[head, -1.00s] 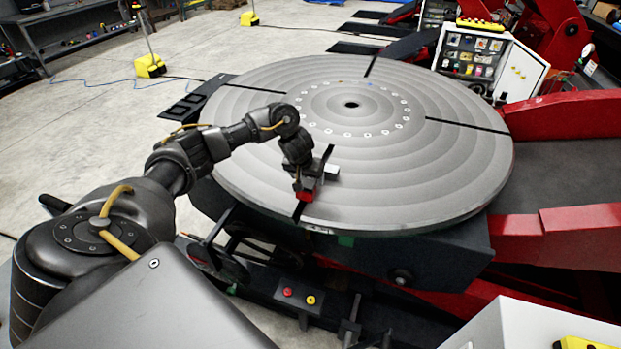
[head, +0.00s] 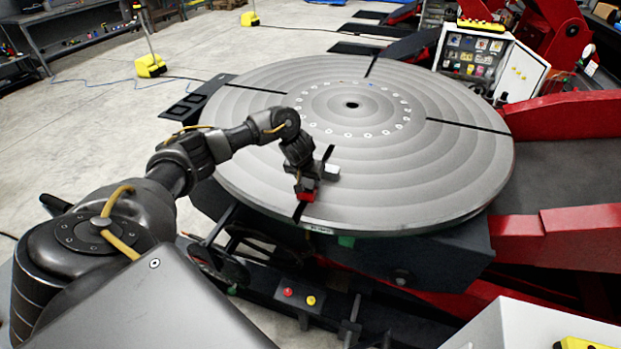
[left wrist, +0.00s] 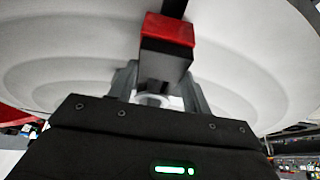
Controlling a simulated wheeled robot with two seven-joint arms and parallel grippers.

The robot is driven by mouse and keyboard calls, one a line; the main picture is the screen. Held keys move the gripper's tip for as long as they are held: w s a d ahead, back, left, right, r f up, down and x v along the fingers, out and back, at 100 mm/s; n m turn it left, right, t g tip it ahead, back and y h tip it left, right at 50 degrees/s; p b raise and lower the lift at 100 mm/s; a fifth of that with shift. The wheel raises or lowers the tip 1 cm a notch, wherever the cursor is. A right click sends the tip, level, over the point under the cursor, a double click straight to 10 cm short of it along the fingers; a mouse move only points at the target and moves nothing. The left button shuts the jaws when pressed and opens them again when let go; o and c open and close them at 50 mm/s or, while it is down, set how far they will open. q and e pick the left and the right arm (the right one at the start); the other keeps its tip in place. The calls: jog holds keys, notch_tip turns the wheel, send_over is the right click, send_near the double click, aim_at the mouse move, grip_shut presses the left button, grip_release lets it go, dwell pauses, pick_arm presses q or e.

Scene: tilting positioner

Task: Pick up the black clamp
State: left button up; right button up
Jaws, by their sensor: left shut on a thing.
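The black clamp (left wrist: 166,58) is a dark block with a red end, seen at the top middle of the left wrist view. In the head view its red end (head: 306,197) shows near the front rim of the round turntable, over a dark radial slot. My left gripper (head: 312,179) is at the clamp, low over the turntable. In the left wrist view its two grey fingers (left wrist: 160,88) stand on either side of the clamp's lower part, shut on it. The exact contact is partly hidden. I cannot tell whether the clamp touches the turntable. My right gripper is out of view.
The large grey turntable (head: 420,185) has dark radial slots and a ring of small holes; most of its top is clear. Red machine frames (head: 570,117) stand at the right. An open control box (head: 478,55) is behind. A workbench (head: 80,30) stands at the far left.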

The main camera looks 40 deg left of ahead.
pick_arm(q)
jog(key=shift+w+r+b, duration=0.1)
jog(key=shift+r+b, duration=0.15)
jog(key=shift+b, duration=0.25)
jog(key=s+d+p, duration=0.1)
jog(key=s+d, duration=0.2)
jog(key=s, duration=0.5)
jog(key=s+d+p, duration=0.2)
jog(key=s+d, duration=0.1)
jog(key=s, duration=0.6)
jog(key=shift+r+p, duration=0.2)
jog(key=shift+p, duration=0.45)
jog(key=shift+s, duration=0.1)
jog(key=s+d+p, duration=0.2)
jog(key=s+p, duration=0.1)
jog(key=s, duration=0.4)
jog(key=shift+s+d+p, duration=0.25)
jog(key=shift+d+p, duration=0.05)
jog(key=shift+p, duration=0.05)
dwell(0.9)
